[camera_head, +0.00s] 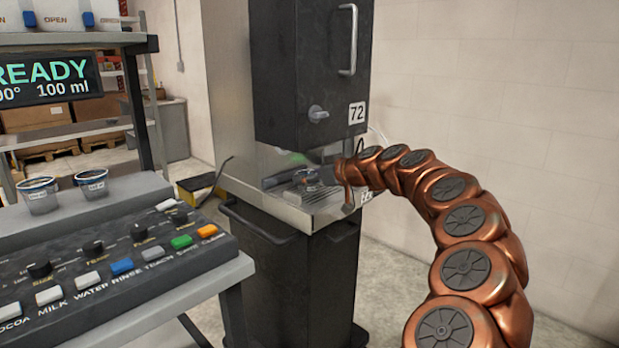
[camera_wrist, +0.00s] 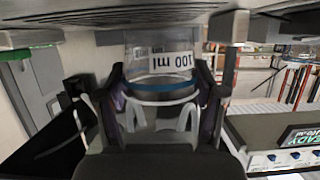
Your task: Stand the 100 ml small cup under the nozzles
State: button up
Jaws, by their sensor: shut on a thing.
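My gripper (camera_head: 328,174) reaches into the open bay of the tall black dispenser (camera_head: 305,75), low over the drip grate. It is shut on the small cup (camera_head: 306,177), which shows only as a small shape at or just above the grate. In the wrist view the clear cup (camera_wrist: 160,48) has a white "100 ml" label, upside down in the picture, and a blue band. The two fingers (camera_wrist: 161,95) close around its sides. The nozzles are hidden, and I cannot tell whether the cup touches the grate.
Two other cups (camera_head: 38,197) (camera_head: 92,184) stand on a grey shelf at left, behind a control panel (camera_head: 110,262) with coloured buttons. A display (camera_head: 48,80) reads "READY" and "100 ml". A metal side wall (camera_head: 228,90) bounds the bay on the left. Floor at right is clear.

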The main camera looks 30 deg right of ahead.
jog(key=shift+f+b, duration=0.65)
jog(key=shift+b, duration=0.1)
dwell(0.3)
jog(key=o, duration=1.1)
jog(key=v, duration=1.2)
